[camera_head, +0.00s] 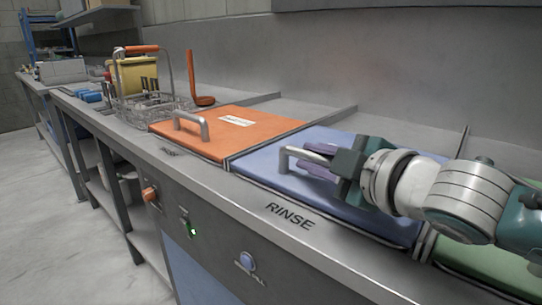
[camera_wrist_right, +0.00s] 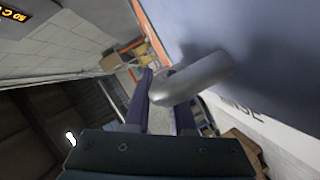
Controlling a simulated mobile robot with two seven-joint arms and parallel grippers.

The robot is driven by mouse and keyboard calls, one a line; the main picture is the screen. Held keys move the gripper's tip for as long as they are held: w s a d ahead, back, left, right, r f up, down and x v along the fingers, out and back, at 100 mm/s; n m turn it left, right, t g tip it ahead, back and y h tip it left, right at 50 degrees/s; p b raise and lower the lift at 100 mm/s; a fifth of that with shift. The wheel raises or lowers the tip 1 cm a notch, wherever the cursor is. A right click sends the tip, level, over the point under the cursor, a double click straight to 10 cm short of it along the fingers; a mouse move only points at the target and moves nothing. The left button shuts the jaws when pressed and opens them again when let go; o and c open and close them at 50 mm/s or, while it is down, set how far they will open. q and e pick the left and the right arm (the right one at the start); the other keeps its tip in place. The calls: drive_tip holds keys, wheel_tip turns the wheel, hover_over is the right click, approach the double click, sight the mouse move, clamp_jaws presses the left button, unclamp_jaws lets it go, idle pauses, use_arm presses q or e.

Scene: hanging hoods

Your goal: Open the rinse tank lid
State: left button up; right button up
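The rinse tank lid (camera_head: 262,184) is a flat blue panel lying shut behind the RINSE lettering on the counter's front edge. Its silver bar handle (camera_head: 287,154) stands up from it and also shows large in the right wrist view (camera_wrist_right: 200,80). My right gripper (camera_head: 318,160) is at this handle, with its purple fingers spread to either side of the bar. In the right wrist view the fingers (camera_wrist_right: 160,100) are apart and the bar's rounded end crosses the gap, hiding part of one finger. A firm grip does not show. My left gripper is out of view.
An orange lid (camera_head: 225,140) with its own handle is left of the blue lid, and a green lid (camera_head: 480,262) is at the right. A wire basket (camera_head: 150,105) and an orange ladle (camera_head: 198,85) stand farther left. A wall (camera_head: 380,70) rises behind.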

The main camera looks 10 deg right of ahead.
clamp_jaws()
idle(0.9)
